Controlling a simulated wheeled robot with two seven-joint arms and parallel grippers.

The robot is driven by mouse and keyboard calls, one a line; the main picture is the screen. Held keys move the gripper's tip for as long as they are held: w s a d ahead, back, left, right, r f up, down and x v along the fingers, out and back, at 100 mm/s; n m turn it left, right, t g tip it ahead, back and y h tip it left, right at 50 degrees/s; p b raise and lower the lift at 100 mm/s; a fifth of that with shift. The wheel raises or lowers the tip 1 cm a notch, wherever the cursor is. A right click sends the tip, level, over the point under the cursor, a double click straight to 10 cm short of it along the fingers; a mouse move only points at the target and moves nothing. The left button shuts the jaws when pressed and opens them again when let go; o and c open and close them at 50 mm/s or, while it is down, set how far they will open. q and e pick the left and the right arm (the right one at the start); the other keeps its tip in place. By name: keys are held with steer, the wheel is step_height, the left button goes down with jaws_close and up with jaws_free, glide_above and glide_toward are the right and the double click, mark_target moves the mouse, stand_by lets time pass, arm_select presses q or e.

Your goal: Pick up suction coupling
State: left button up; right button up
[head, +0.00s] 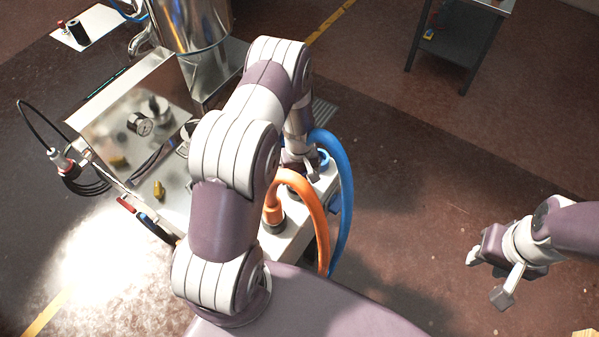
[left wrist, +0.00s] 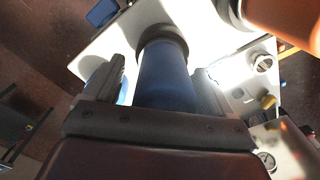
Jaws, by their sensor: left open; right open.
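A blue hose coupling (left wrist: 165,75) stands in a dark collar on the white top of the machine, in the left wrist view. I take it as the suction coupling; no label shows. My left gripper (left wrist: 160,85) is open, with one finger on each side of it; contact cannot be told. In the head view my left arm hides most of the coupling, and a blue hose (head: 345,185) curves away from it. My left gripper (head: 299,168) is partly hidden there. My right gripper (head: 492,275) is open and empty above the floor at the right.
An orange hose (head: 305,195) with its own coupling (head: 273,212) stands close beside the blue one. A dark stand (head: 455,45) is at the back right. Floor between is clear.

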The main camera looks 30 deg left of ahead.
arm_select(q)
steer(key=shift+f, duration=0.2)
steer(key=shift+s+a+r, duration=0.1)
steer(key=shift+s, duration=0.15)
steer(key=shift+c, duration=0.6)
steer(key=shift+w, duration=0.1)
steer(key=c, duration=1.4)
